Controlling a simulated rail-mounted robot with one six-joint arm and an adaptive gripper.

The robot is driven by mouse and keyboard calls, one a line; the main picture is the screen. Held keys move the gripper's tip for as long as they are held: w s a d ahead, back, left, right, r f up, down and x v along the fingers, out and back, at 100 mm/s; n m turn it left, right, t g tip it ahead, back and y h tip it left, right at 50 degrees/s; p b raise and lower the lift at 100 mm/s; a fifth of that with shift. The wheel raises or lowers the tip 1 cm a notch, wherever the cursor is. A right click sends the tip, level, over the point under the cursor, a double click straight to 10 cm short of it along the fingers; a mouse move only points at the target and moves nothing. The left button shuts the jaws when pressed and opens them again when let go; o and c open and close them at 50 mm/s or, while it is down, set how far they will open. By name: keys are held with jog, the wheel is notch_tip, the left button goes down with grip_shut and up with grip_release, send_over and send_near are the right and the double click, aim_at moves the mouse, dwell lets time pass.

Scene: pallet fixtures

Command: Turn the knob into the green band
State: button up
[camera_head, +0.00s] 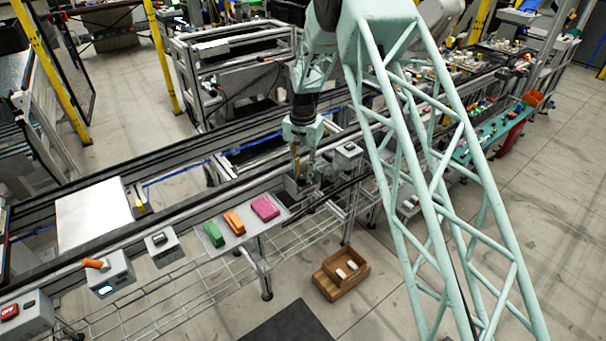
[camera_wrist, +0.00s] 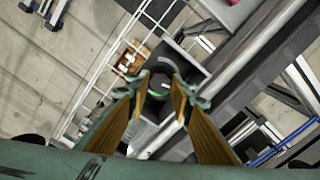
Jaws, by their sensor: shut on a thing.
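The knob (camera_wrist: 158,83) is a dark round shape on a grey box (camera_wrist: 184,68), seen between my fingertips in the wrist view. A small bit of green shows by the knob, and a pale curved mark lies on the box top beyond it. The rest of the band and the knob's pointer are hidden or too small to read. My gripper (camera_wrist: 158,92) has its yellow-brown fingers on both sides of the knob, shut on it. In the head view my gripper (camera_head: 297,163) points down onto the grey box (camera_head: 300,190) at the rail's edge; the knob is hidden there.
Left of the box, a tray (camera_head: 249,229) holds a green block (camera_head: 213,234), an orange block (camera_head: 234,223) and a magenta block (camera_head: 265,208). Other control boxes line the rail, one with an orange handle (camera_head: 96,264). A wooden bin (camera_head: 341,273) stands on the floor.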

jog(key=o, duration=0.6)
jog(key=shift+n, duration=0.6)
